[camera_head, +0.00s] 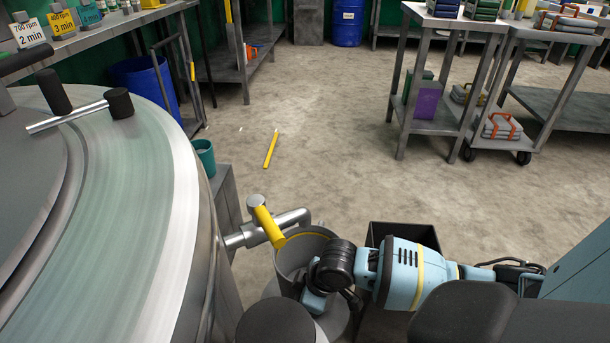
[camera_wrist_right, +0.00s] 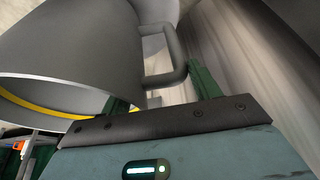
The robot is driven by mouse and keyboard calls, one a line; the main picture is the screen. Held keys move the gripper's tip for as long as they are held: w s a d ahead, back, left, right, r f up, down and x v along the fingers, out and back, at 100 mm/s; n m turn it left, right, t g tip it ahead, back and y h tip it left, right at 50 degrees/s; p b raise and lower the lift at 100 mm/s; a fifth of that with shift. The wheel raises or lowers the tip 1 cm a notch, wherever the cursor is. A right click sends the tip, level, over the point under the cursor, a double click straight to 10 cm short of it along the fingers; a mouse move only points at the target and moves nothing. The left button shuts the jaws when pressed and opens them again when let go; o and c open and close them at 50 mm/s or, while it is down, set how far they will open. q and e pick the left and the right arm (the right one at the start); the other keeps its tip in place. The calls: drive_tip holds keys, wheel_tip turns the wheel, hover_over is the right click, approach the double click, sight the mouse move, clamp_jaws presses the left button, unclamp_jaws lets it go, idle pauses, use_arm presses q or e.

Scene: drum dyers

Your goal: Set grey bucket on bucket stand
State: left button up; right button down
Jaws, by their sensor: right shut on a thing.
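The grey bucket (camera_head: 297,250) is at the lower middle of the head view, beside the drum and close to the yellow-handled tap. It fills the left of the right wrist view (camera_wrist_right: 70,45), with its side handle (camera_wrist_right: 178,62) between the green fingers. My right gripper (camera_head: 316,292) is shut on the bucket at this handle. A grey rounded surface (camera_head: 338,318) shows just below the bucket; I cannot tell whether it is the bucket stand or whether the bucket touches it. My left gripper is out of view.
The large drum (camera_head: 150,200) fills the left. A pipe (camera_head: 290,218) with a yellow tap handle (camera_head: 268,225) reaches over the bucket's edge. A dark open box (camera_head: 402,228) stands behind my right arm. The floor beyond is mostly clear, with a yellow bar (camera_head: 270,150) on it.

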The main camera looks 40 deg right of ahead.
drive_tip(key=shift+s+a, duration=0.25)
drive_tip(key=shift+a, duration=0.5)
drive_tip(key=shift+s+a, duration=0.25)
drive_tip(key=shift+a, duration=0.45)
drive_tip(key=shift+f+b, duration=0.3)
drive_tip(key=shift+f, duration=0.5)
drive_tip(key=shift+c, duration=2.3)
unclamp_jaws()
drive_tip(key=shift+o, duration=0.9)
drive_tip(key=shift+f, duration=0.1)
